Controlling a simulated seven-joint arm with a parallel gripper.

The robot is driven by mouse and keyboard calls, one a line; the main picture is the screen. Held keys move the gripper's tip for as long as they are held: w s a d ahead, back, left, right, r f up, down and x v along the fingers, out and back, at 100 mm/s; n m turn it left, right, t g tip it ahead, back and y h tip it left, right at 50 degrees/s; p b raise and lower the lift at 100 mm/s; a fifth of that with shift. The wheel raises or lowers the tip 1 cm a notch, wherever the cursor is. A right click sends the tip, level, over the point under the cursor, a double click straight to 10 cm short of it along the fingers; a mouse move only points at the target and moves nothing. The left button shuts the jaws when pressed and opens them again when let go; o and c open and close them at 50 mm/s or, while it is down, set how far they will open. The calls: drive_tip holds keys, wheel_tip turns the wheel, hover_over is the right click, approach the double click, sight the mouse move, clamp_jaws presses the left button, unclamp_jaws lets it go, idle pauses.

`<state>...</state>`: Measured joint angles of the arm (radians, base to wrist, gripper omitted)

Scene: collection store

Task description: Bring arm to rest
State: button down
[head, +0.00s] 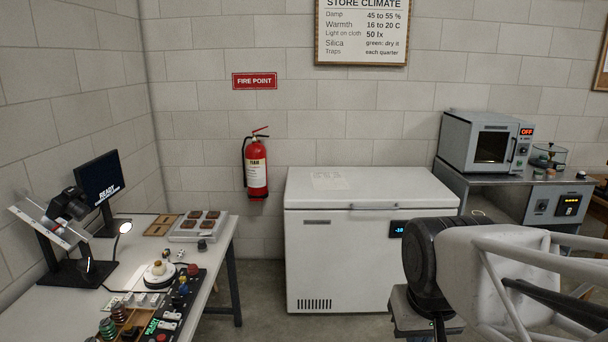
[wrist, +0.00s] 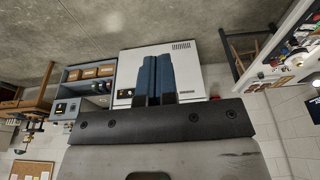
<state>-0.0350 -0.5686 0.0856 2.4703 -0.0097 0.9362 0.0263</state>
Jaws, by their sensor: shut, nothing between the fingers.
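My gripper (wrist: 156,77) shows in the wrist view, its two dark blue fingers side by side and shut, with nothing held. The wrist view is upside down, and the fingers stand in front of the white chest freezer (wrist: 188,72). In the head view my arm, a dark joint and pale link, reaches in from the lower right and covers part of the freezer (head: 340,260). The gripper itself is not seen in the head view.
A workbench (head: 226,246) with a monitor (head: 100,182), lamp and controls stands at the left. A fire extinguisher (head: 257,172) hangs on the back wall. A small oven (head: 487,143) sits on a grey cabinet at the right. Floor shows between bench and freezer.

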drive_tip(key=s, duration=0.1)
drive_tip(key=s+d, duration=0.1)
drive_tip(key=s+f, duration=0.1)
drive_tip(key=shift+s+d, duration=0.2)
drive_tip(key=shift+s, duration=0.2)
drive_tip(key=c, duration=1.8)
unclamp_jaws()
